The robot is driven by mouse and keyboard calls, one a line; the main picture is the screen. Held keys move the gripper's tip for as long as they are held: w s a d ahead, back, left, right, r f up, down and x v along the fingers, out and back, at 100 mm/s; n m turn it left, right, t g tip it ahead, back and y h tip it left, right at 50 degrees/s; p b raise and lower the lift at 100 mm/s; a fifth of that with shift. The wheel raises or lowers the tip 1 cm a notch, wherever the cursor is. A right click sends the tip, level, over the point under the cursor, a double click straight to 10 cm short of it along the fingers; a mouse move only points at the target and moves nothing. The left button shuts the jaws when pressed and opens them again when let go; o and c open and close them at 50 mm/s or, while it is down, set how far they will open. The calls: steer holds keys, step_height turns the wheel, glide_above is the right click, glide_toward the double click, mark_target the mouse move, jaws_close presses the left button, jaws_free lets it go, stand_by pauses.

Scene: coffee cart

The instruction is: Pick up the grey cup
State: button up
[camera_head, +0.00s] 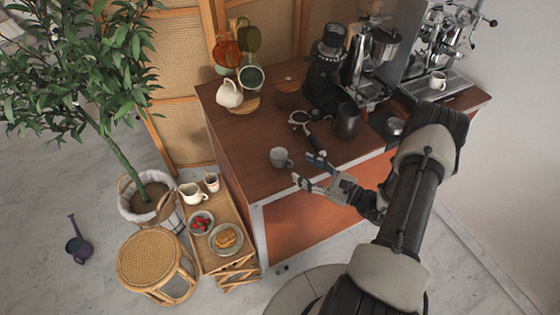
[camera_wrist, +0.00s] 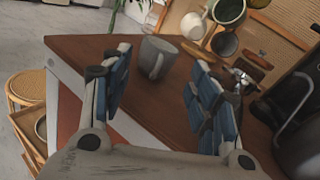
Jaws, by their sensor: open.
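The grey cup (camera_head: 280,157) stands upright on the brown top of the coffee cart (camera_head: 241,150), near its front edge. In the wrist view the grey cup (camera_wrist: 157,58) is ahead of my gripper, between the two fingers in the picture, with its handle toward me. My gripper (camera_head: 309,170) is open and empty, just to the right of the cup in the head view. Its blue-padded fingers (camera_wrist: 160,92) show on both sides in the wrist view. They appear apart from the cup.
A portafilter (camera_head: 306,124) and a dark metal pitcher (camera_head: 347,121) stand behind and right of the cup. A black grinder (camera_head: 326,75) is farther back. A white jug (camera_head: 229,94) stands back left. The cart top left of the cup is clear.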

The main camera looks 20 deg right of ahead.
mark_target(282, 161)
steer(key=x, duration=0.5)
steer(key=shift+w+b, duration=0.15)
steer(key=shift+b, duration=0.25)
steer(key=shift+r, duration=0.1)
steer(key=shift+c, duration=0.5)
jaws_close()
